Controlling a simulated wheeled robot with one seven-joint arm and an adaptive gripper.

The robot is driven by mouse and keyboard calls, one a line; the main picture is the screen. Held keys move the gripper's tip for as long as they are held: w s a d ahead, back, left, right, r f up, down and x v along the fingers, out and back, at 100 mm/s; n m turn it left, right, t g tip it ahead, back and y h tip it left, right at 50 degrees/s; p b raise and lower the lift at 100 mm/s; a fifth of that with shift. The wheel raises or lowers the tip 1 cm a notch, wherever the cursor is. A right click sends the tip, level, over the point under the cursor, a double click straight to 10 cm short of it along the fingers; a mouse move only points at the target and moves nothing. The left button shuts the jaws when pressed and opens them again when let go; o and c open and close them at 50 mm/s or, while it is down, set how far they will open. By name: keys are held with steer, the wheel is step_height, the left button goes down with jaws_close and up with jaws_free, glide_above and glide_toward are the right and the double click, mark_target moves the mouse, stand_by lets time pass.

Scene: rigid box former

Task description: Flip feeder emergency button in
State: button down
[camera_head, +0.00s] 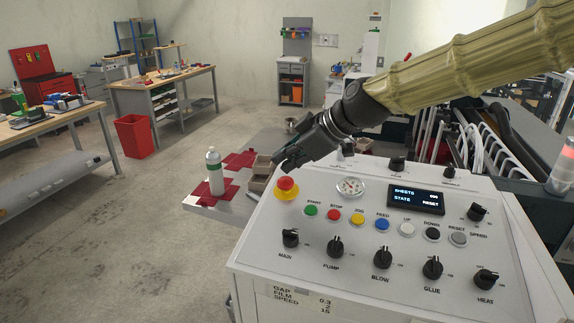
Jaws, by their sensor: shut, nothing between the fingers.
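The feeder emergency button is a red mushroom cap (286,184) on a yellow collar, at the upper left corner of the white control panel (262,240). My gripper (281,166) comes in from the upper right, its fingers shut and empty. In the picture the fingertips are just above the red cap; I cannot tell whether they touch it. A lit display (415,199) on the panel reads "SHEETS" and "STATE RESET".
A row of coloured push buttons (357,220) and several black knobs (382,257) cover the panel. A round gauge (351,187) sits right of the red cap. A bottle (214,172) stands on a low surface behind the panel's left. Open floor lies at left.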

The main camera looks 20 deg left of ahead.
steer(key=b+v, duration=0.4)
steer(key=v, duration=0.6)
steer(key=shift+a+r, duration=0.15)
steer(key=shift+r, duration=0.15)
steer(key=shift+s, duration=0.1)
